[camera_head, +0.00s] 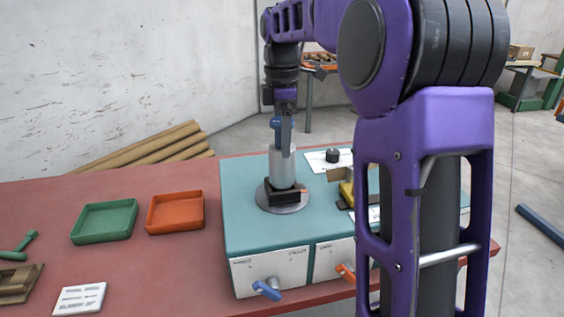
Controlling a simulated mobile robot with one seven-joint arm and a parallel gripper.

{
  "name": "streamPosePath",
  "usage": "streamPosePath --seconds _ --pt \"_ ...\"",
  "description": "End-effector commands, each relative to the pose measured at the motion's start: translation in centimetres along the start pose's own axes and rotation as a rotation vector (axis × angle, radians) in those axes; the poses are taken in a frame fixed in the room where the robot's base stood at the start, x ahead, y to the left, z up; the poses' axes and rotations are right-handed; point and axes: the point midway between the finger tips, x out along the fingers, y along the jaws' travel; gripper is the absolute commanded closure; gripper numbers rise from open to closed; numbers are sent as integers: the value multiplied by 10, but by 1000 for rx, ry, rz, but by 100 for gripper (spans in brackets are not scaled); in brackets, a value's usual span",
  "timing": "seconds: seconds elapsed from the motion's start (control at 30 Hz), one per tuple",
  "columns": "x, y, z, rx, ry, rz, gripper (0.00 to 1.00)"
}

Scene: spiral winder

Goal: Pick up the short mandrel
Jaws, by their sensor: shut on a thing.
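The short mandrel (281,168) looks like a pale grey upright cylinder with a narrower blue part at its top. It stands over a black block (282,193) on a round grey plate (282,207) on the teal machine top. My gripper (285,140) points straight down over the mandrel and is shut on its upper part. One grey finger shows in front of the cylinder; the other finger is mostly hidden. I cannot tell whether the mandrel's bottom touches the black block.
The teal machine (242,230) has a blue handle (266,289) and an orange handle (345,272) in front. A green tray (105,221) and an orange tray (175,212) lie left on the red table (150,275). My purple arm hides the machine's right side.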

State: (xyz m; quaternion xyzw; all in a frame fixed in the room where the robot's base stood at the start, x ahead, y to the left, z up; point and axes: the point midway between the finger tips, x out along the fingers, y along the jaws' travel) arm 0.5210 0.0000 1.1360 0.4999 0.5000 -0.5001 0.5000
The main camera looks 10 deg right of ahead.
Motion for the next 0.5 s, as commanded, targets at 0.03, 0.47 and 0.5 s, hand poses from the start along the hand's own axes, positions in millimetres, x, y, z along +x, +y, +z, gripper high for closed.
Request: streamPosePath --seconds 0.03,0.47,0.5 --pt "-1 0 0 0 0 2 100" --pt "-44 1 0 0 0 6 100" --pt "-53 1 0 0 0 6 100"
